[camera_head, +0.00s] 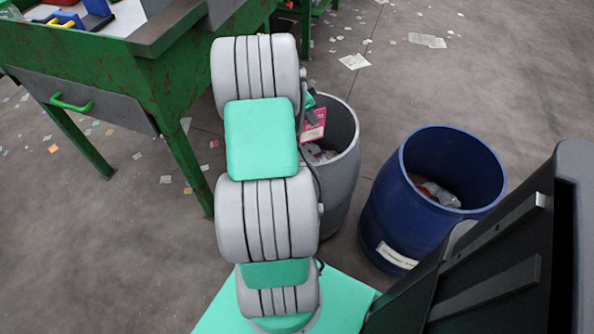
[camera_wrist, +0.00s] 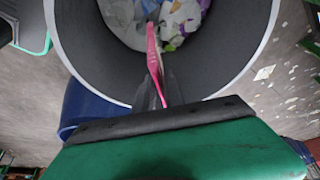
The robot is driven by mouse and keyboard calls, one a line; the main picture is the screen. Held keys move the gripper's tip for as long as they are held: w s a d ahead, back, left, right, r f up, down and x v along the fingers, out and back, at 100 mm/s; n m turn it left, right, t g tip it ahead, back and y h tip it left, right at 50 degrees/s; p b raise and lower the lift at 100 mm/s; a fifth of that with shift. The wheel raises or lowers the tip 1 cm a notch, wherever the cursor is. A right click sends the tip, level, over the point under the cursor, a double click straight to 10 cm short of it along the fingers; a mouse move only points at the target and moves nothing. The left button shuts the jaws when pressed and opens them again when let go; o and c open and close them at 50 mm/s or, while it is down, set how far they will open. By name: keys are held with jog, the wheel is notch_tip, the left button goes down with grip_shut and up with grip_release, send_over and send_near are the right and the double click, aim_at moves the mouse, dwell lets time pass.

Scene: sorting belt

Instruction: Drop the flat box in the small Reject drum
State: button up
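The flat box (camera_head: 314,125) is pink and shows partly beside my arm, over the mouth of the grey drum (camera_head: 341,190). In the wrist view the flat box (camera_wrist: 154,62) is seen nearly edge-on, upright between the dark fingers of my gripper (camera_wrist: 158,92). My gripper is shut on it, above the open drum. The wrist view looks down into this grey drum (camera_wrist: 85,62), with crumpled white, purple and green scraps at its bottom. No label shows on the grey drum, so I cannot read whether it is Reject. My arm hides part of it in the head view.
A wider blue drum (camera_head: 405,225) with a white label stands to the right, holding some scraps. A green metal table (camera_head: 165,85) with a drawer is at the upper left. Paper scraps litter the grey floor. A dark panel fills the lower right.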

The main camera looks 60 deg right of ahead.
jog(key=o, duration=0.4)
jog(key=p+v, duration=0.1)
jog(key=v, duration=0.6)
jog(key=shift+r, duration=0.4)
